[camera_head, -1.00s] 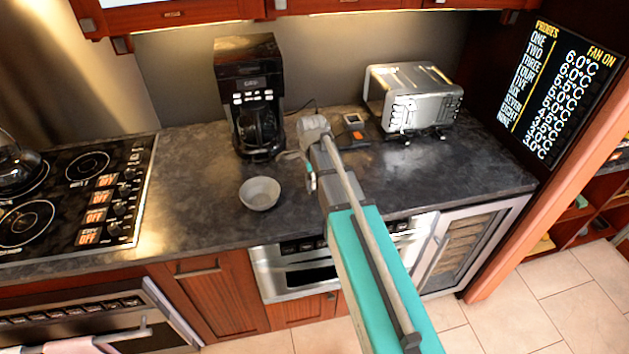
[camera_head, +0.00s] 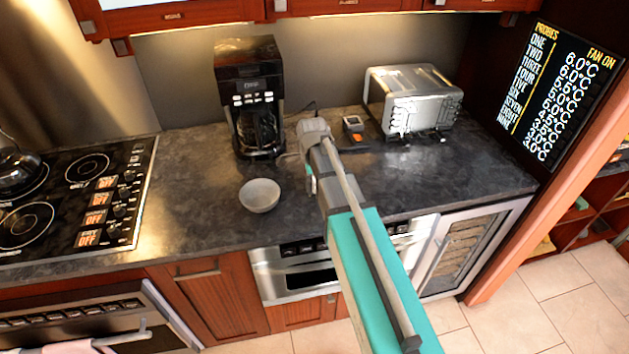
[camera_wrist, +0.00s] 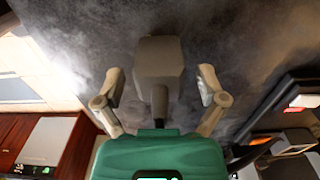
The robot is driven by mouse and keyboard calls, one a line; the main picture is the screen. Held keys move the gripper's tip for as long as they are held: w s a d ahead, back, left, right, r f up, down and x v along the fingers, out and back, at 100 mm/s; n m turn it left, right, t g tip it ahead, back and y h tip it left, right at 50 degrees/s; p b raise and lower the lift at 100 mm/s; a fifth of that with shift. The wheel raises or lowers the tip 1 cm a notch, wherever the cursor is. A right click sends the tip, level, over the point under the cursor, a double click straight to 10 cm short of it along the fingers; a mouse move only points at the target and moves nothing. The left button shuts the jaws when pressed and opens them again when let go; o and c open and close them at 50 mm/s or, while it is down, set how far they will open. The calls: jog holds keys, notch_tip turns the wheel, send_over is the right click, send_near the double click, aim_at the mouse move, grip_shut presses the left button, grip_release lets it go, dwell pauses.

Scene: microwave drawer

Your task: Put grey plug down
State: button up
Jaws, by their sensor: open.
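The grey plug (camera_wrist: 160,62) shows in the wrist view as a blocky grey body with a thin dark stem, against the dark countertop. My gripper (camera_wrist: 160,82) is open, with one finger on each side of the plug and a visible gap on both sides. I cannot tell whether the plug rests fully on the counter. In the head view my arm hides the plug and most of the gripper; only a small pale part of the gripper (camera_head: 310,182) shows at the arm's left side.
A grey bowl (camera_head: 260,196) stands left of my arm. A black coffee maker (camera_head: 250,95) and a silver toaster (camera_head: 412,98) stand behind. A small device with an orange display (camera_head: 353,123) lies between them. The cooktop (camera_head: 75,195) is at left. The right counter is clear.

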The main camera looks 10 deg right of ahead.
jog(key=shift+r, duration=0.2)
notch_tip(320, 180, up, 12)
jog(key=p, duration=1.2)
jog(key=shift+s, duration=0.15)
dwell(0.6)
jog(key=s+n, duration=1.5)
jog(key=n, duration=0.3)
jog(key=shift+s+d, duration=0.3)
jog(key=shift+s, duration=0.1)
notch_tip(320, 180, down, 7)
jog(key=b, duration=0.6)
jog(key=shift+r, duration=0.2)
